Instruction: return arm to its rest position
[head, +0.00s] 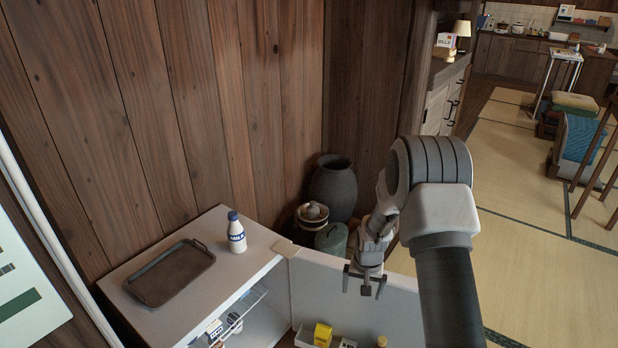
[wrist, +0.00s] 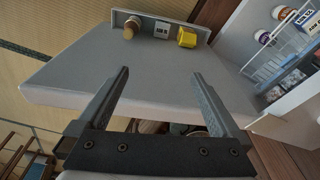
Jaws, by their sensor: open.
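My gripper (head: 363,286) hangs in front of the inner face of the opened white fridge door (head: 312,290) in the head view. It is empty, with its fingers apart. In the wrist view the two fingers of my gripper (wrist: 160,78) stand wide apart, with only the pale door panel (wrist: 150,62) between them. My arm reaches up from the bottom right of the head view and bends down to the gripper.
The low white fridge (head: 262,262) stands open, with a dark tray (head: 172,272) and a blue-capped bottle (head: 236,234) on top. The door shelf holds a yellow box (head: 322,335). A dark jar (head: 334,186) stands behind. Tatami (head: 520,262) is clear at right.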

